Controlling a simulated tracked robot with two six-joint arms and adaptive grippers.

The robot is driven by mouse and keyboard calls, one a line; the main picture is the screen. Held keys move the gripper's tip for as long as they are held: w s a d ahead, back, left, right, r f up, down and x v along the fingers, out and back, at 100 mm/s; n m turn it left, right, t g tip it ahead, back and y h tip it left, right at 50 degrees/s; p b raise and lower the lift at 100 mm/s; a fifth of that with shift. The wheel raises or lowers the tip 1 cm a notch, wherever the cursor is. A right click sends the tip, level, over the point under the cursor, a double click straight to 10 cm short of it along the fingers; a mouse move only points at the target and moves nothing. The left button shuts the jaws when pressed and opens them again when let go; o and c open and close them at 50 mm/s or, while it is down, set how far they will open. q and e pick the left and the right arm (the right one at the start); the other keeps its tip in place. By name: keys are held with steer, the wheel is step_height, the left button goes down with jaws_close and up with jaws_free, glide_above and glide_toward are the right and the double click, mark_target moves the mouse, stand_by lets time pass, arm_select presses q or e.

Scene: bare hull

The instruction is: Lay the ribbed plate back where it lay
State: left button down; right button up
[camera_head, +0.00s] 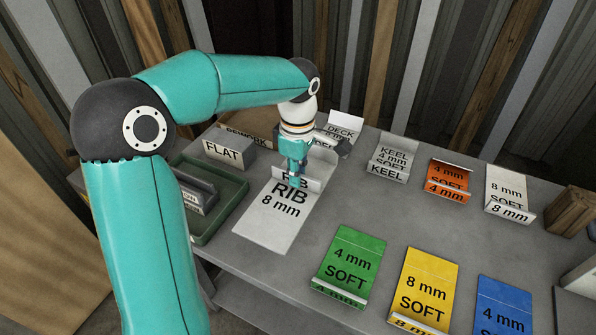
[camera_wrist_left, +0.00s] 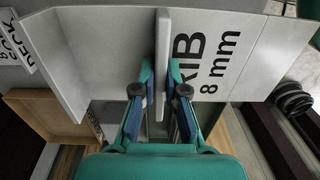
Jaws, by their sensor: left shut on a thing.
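The ribbed plate (camera_head: 265,226) is pale grey-white and marked RIB 8 mm. It shows near the table's middle left in the head view, to the right of the green tray. In the left wrist view the plate (camera_wrist_left: 262,62) has an upright rib (camera_wrist_left: 163,40) and a bent-up flange at the left. My left gripper (camera_head: 294,182) comes down over the plate's far part. In the wrist view its fingers (camera_wrist_left: 161,88) are shut on the rib, one on each side. I cannot tell whether the plate touches the table. My right gripper is not in view.
The green tray (camera_head: 238,196) holds a dark grey piece. A grey FLAT block (camera_head: 230,152) stands behind it. Keel (camera_head: 390,160), orange (camera_head: 448,178) and white (camera_head: 507,187) labelled holders stand behind; green (camera_head: 352,255), yellow (camera_head: 428,280) and blue (camera_head: 505,305) ones in front. Bare table lies between.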

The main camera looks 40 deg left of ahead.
mark_target(297, 193)
arm_select(q)
steer(key=shift+f+b, duration=4.45)
steer(key=shift+f, duration=1.35)
steer(key=c, duration=0.7)
jaws_free()
steer(key=shift+f, duration=0.1)
steer(key=shift+r+p, duration=2.05)
steer(key=shift+r, duration=0.55)
